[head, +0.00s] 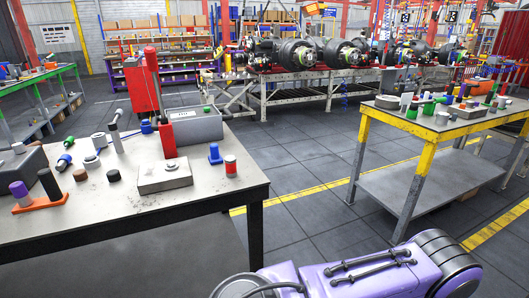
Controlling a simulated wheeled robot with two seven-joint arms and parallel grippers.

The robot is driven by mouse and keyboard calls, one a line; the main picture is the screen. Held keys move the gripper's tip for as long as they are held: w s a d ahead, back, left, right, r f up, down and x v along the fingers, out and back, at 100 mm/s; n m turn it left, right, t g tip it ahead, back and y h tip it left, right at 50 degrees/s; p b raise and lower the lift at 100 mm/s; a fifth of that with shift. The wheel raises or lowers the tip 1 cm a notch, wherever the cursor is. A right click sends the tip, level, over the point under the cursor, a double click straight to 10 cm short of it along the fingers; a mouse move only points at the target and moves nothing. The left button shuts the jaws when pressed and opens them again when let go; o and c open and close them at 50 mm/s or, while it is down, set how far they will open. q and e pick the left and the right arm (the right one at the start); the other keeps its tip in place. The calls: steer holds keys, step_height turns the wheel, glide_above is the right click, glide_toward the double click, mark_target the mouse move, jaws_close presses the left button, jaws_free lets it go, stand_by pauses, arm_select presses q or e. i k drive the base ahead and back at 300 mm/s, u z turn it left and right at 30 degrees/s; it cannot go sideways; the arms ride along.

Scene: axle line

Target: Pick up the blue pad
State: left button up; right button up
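A small blue piece (215,155) with a wide foot and a narrower top stands on the near left table (150,225), close to its right edge. Another small blue piece (147,127) lies farther back on the same table. I cannot tell for sure which of these is the blue pad. A purple arm of mine crosses the bottom right, but neither of my grippers shows. Nothing is seen touching either blue piece.
A yellow-framed table (428,172) stands right, with open floor (305,185) between.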

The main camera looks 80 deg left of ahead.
mark_target(215, 158)
steer(key=i, duration=0.7)
steer(key=u, duration=2.75)
